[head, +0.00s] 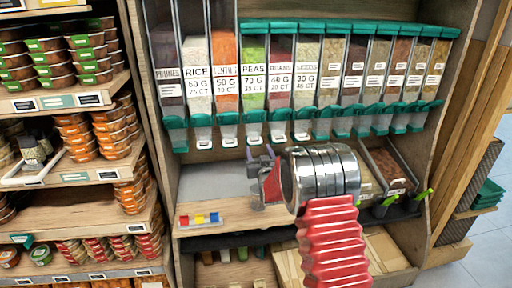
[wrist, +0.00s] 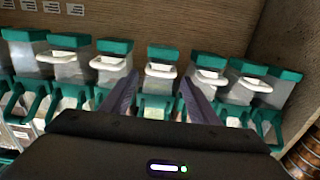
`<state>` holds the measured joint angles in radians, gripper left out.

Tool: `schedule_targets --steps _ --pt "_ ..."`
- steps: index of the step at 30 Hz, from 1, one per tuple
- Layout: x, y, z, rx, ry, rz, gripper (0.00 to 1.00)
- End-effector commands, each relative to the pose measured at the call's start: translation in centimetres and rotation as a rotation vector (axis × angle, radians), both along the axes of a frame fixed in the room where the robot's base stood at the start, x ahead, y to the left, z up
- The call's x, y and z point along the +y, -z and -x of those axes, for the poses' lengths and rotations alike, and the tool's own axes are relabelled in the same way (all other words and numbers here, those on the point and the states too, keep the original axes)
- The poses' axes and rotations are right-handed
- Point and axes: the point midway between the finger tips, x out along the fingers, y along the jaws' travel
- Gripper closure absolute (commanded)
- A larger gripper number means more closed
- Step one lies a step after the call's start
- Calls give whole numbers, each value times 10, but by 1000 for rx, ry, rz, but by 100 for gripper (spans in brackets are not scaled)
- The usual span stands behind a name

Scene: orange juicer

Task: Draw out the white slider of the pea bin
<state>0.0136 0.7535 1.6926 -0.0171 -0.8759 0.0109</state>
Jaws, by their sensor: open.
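The pea bin (head: 253,78) is a clear column of green peas, labelled PEAS, in the middle of the dispenser row. Its white slider (head: 254,140) sticks out at the foot of its spout in the head view. My gripper (head: 262,165) is just below that spout. In the wrist view my gripper (wrist: 159,88) is open and empty, with dark fingers left and right of the middle spout. A white slider (wrist: 161,70) lies between and just beyond the fingertips; it appears to be the pea bin's. I cannot tell whether the fingers touch anything.
The rice (head: 198,78), lentils (head: 225,78) and beans (head: 280,75) bins stand close beside it, with similar white sliders. Green-lidded bins continue right. A shelf (head: 215,185) below holds a small tray with coloured blocks (head: 199,219). Packed shelves stand at left.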

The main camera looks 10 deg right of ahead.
Motion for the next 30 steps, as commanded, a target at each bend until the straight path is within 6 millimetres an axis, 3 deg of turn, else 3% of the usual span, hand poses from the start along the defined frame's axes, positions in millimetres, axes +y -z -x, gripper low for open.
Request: schedule_targets --steps 10,23,30 --pt "0 1 -34 1 0 0 45" --pt "0 0 -40 0 0 0 45" --pt "-1 0 -40 0 1 0 62"
